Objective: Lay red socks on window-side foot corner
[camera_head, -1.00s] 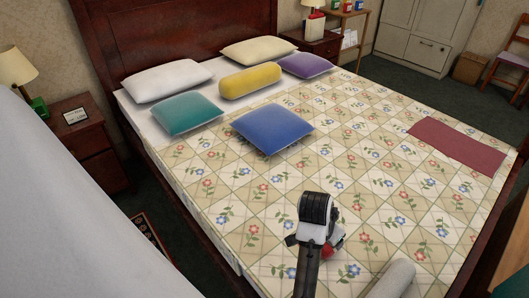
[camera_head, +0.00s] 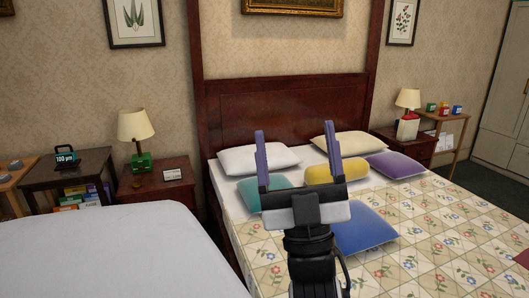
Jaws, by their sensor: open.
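My gripper (camera_head: 295,137) is raised in front of the camera with its two purple fingers spread apart and nothing between them. Behind and below it is the large bed (camera_head: 455,240) with a flowered patchwork cover and a dark wooden headboard (camera_head: 290,105). The red socks are not seen in this view. The foot end of the bed lies outside the picture, and no window shows. My gripper hides part of the bed.
Pillows, including white (camera_head: 250,158), yellow (camera_head: 337,168) and blue (camera_head: 362,230), lie near the headboard. A white-covered surface (camera_head: 110,255) fills the lower left. Nightstands with lamps flank the bed, left (camera_head: 158,184) and right (camera_head: 404,146).

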